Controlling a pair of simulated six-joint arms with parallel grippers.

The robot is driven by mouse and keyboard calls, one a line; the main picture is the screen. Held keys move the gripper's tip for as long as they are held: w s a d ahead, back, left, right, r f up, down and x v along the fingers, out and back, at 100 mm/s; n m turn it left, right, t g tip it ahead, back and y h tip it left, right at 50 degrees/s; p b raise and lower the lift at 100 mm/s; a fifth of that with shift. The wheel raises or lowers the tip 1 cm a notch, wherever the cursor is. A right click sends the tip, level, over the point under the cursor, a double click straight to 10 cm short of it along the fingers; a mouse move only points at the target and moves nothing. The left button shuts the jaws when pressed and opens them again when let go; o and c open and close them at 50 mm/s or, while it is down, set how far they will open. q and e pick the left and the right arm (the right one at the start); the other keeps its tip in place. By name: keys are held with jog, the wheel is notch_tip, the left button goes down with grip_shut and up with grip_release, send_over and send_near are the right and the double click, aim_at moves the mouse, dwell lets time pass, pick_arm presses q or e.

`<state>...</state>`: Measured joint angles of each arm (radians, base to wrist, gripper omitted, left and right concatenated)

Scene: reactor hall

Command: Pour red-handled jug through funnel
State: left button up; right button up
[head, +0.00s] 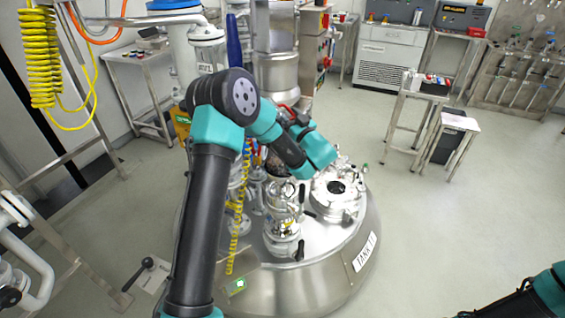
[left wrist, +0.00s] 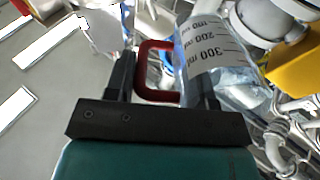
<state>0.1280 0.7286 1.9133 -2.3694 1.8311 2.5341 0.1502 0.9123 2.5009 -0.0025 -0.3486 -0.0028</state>
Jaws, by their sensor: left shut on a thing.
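In the left wrist view, the jug (left wrist: 218,55) is clear, with dark volume marks and a red handle (left wrist: 143,72). My left gripper (left wrist: 163,78) is shut on the jug at the red handle. The jug appears tilted in this view. In the head view, my left arm reaches over the tank, and its teal wrist (head: 318,150) hides the fingers and most of the jug. I cannot make out the funnel clearly. My right gripper is out of view.
The steel tank (head: 300,290) has glass fittings (head: 282,225), valves and a clamped port on top. A yellow coiled hose (head: 40,60) hangs at the left. Small tables (head: 412,95) stand at the right, with open floor around them. Part of my right arm shows at bottom right.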

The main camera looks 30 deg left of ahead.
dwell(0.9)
pick_arm(q)
jog(key=f+h, duration=0.1)
jog(key=a+g+h, duration=0.1)
jog(key=h, duration=0.1)
jog(key=shift+w+f, duration=0.3)
jog(key=shift+f, duration=0.1)
dwell(0.3)
